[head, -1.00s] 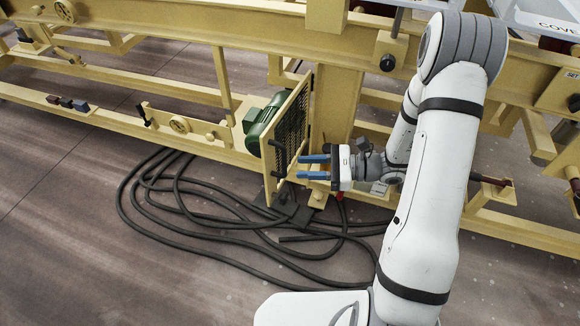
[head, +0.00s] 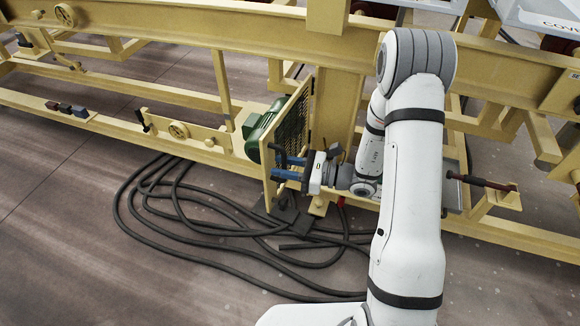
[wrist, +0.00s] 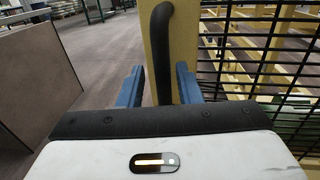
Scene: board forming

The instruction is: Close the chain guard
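The chain guard (head: 300,112) is a yellow-framed black mesh panel standing swung out from the yellow machine frame. It also shows at the right of the wrist view (wrist: 262,50). Its black bar handle (wrist: 161,50) is upright on the yellow edge, and in the head view its upper part (head: 278,148) shows beside my fingers. My gripper (head: 275,166) is at the handle, with its blue fingers apart. In the wrist view my gripper (wrist: 159,88) has one finger on each side of the handle, with visible gaps. The handle's lower end is hidden behind the gripper body.
A green motor (head: 262,128) sits just left of the guard. Looped black cables (head: 190,220) lie on the floor in front of the machine. Yellow beams (head: 190,28) run behind and beside my arm. A brown panel (wrist: 40,90) stands at the left of the wrist view.

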